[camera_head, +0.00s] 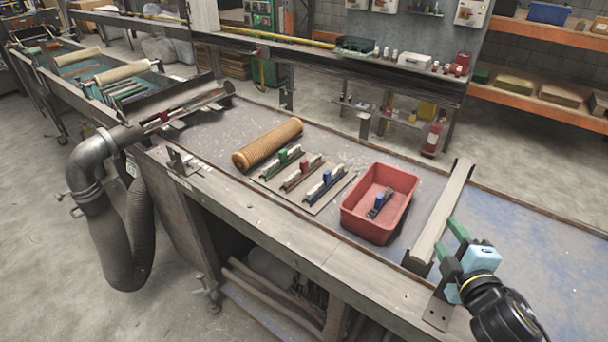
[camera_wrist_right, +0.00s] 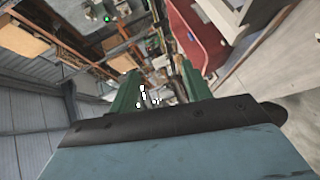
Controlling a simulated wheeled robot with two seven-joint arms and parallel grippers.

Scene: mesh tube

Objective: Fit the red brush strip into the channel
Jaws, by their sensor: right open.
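The red brush strip (camera_head: 303,172) lies on a thin board between a green-handled strip (camera_head: 284,158) and a blue-handled strip (camera_head: 325,186). A long pale bar (camera_head: 443,212), which may be the channel, runs across the table right of the red bin; I cannot tell whether it has a slot. My right gripper (camera_head: 449,239) has green fingers and is open beside the near end of that bar, well right of the red strip. Its fingers stand apart in the right wrist view (camera_wrist_right: 160,72), with nothing held between them. My left gripper is not in view.
A red bin (camera_head: 403,181) holding a blue-handled piece (camera_head: 380,204) stands between the board (camera_head: 330,203) and the bar. A tan ribbed tube (camera_head: 267,144) lies behind the board. The blue-grey tabletop (camera_head: 560,245) is clear at the right.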

